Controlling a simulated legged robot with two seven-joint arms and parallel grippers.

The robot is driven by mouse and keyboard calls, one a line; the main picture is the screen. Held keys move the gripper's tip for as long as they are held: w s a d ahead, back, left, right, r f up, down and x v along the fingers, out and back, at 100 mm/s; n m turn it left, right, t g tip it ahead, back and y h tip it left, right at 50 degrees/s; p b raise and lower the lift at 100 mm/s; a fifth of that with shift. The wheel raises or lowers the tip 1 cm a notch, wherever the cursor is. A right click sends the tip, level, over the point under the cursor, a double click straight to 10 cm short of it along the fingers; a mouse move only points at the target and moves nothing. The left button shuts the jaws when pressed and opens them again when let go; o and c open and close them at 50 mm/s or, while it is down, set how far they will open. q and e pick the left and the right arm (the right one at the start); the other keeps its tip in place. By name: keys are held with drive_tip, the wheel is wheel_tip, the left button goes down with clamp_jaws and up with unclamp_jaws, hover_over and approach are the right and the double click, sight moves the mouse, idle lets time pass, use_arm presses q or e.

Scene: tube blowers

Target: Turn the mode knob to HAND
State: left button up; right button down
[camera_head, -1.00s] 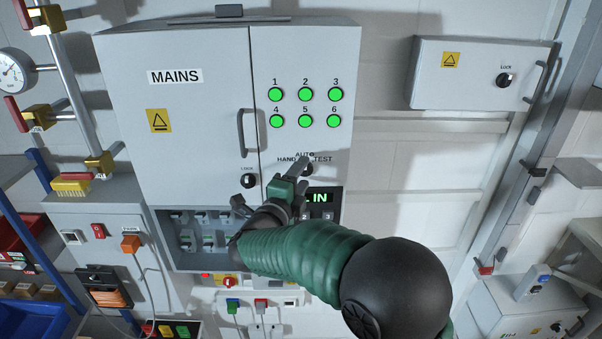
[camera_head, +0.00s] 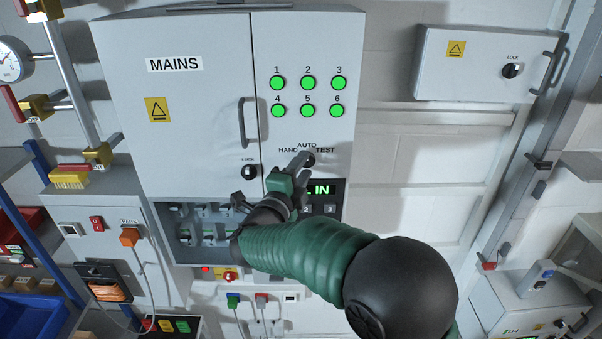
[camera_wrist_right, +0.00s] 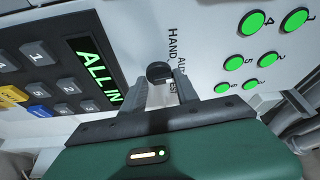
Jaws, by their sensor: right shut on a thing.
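The black mode knob (camera_head: 309,160) sits on the grey MAINS cabinet door, under the labels HAND, AUTO and TEST. My right gripper (camera_head: 302,160) reaches up to it from below, its fingers partly covering it in the head view. In the right wrist view, the knob (camera_wrist_right: 158,72) lies between the fingertips of my right gripper (camera_wrist_right: 161,80), which is shut on it. The HAND label (camera_wrist_right: 173,43) shows beside the knob there. The fingers hide part of the knob and TEST label, and I cannot tell which way the knob points. My left gripper is not in view.
Several green lamps (camera_head: 308,97) are lit above the knob. A display (camera_head: 322,189) reading "ALL IN" and a keypad (camera_wrist_right: 45,75) lie close to the gripper. A door handle (camera_head: 248,122) and LOCK knob (camera_head: 249,171) are to the left.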

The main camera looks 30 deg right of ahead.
drive_tip(key=n+t+b, duration=0.1)
drive_tip(key=n+b, duration=0.1)
drive_tip(key=b, duration=0.1)
drive_tip(key=n+t+h+b, duration=0.1)
drive_tip(key=n+b, duration=0.2)
drive_tip(key=shift+s+d+f, duration=0.1)
drive_tip(key=shift+f, duration=0.05)
drive_tip(key=shift+r+n+t+b, duration=0.15)
drive_tip(key=shift+n+t+b, duration=0.4)
drive_tip(key=shift+n+b, duration=0.5)
drive_tip(key=shift+r+n+t+b, duration=0.1)
drive_tip(key=shift+n+t+b, duration=0.55)
drive_tip(key=shift+n, duration=0.6)
drive_tip(key=c, duration=1.2)
unclamp_jaws()
drive_tip(key=shift+c, duration=0.2)
drive_tip(key=shift+o, duration=0.8)
drive_tip(key=shift+f, duration=0.15)
drive_tip(key=shift+f, duration=0.1)
